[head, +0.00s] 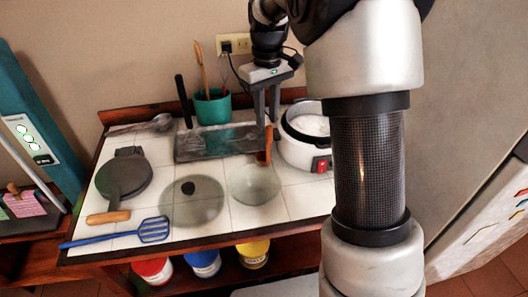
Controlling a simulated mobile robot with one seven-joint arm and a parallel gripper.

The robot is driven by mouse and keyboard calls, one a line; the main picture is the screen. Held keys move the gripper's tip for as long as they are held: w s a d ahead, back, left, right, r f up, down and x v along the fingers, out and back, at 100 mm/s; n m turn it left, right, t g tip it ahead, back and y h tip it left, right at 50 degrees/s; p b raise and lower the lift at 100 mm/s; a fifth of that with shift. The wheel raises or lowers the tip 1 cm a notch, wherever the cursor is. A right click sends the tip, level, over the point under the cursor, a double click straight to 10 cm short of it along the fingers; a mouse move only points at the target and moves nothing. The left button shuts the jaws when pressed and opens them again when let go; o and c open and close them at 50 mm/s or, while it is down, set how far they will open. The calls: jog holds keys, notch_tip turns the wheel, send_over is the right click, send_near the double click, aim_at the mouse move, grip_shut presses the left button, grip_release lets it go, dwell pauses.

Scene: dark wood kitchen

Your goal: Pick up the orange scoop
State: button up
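The orange scoop (264,157) is on the tiled counter, between the glass bowl (254,184) and the white rice cooker (309,152). Its handle points up toward my gripper. My gripper (267,122) points down above the scoop, with its two fingers apart and a gap between them. The fingertips are close to the top of the handle. I cannot tell whether they touch it or are on either side of it.
A dark rectangular tray (205,145) lies left of my gripper, with a teal utensil pot (212,107) behind. A black pan (124,178), a glass lid (192,207) and a blue slotted spatula (120,233) lie left and in front. My arm hides the counter's right side.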

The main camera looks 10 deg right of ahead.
aim_at(268, 142)
notch_tip(268, 142, down, 10)
jog(key=shift+d+r+b, duration=0.1)
jog(key=shift+b, duration=0.3)
grip_shut()
